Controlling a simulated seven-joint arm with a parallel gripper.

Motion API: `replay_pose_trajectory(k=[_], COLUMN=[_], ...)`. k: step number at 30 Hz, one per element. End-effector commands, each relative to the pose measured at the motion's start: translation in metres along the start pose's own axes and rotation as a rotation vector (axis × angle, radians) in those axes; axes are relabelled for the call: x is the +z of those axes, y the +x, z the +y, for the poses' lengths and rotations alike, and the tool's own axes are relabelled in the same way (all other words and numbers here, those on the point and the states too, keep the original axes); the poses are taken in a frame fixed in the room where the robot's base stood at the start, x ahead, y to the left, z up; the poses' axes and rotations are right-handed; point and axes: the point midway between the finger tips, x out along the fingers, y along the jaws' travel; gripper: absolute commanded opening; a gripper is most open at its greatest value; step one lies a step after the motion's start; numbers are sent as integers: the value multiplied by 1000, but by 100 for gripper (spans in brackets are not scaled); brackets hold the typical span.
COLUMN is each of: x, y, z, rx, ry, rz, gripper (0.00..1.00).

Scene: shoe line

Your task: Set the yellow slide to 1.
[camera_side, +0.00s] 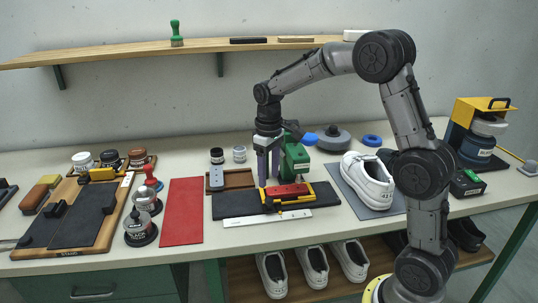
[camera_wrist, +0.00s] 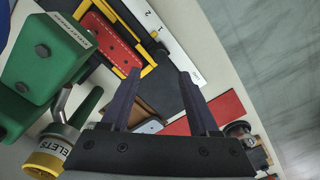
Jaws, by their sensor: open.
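The yellow slide (camera_side: 266,204) is a yellow frame on a dark board (camera_side: 229,206), around a red block (camera_side: 288,191). The yellow frame (camera_wrist: 147,66) also shows at the top of the wrist view, beside the red block (camera_wrist: 105,40). A white scale (camera_side: 268,219) with numbers lies along the board's front edge; it also shows in the wrist view (camera_wrist: 180,48). A small yellow pointer (camera_wrist: 154,34) reaches the scale near its numbers; I cannot tell its exact reading. My gripper (camera_side: 269,176) points down just behind the slide, its fingers (camera_wrist: 158,76) apart with nothing held between them.
A green eyelet press (camera_side: 295,160) stands close to the right of my gripper. A brown tray (camera_side: 238,179) with a grey piece is on the left. A red mat (camera_side: 182,211) lies farther left. A white shoe (camera_side: 366,180) stands on a grey mat to the right.

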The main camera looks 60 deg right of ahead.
Motion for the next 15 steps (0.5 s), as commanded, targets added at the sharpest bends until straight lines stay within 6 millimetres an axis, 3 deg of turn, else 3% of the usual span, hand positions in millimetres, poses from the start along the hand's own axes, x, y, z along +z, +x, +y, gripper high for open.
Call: replay_pose_trajectory(k=[6,15], x=[-1,0], y=[-42,-64], z=[0,0], rx=[1,0], ry=[0,0], rz=[4,0], gripper=[61,61])
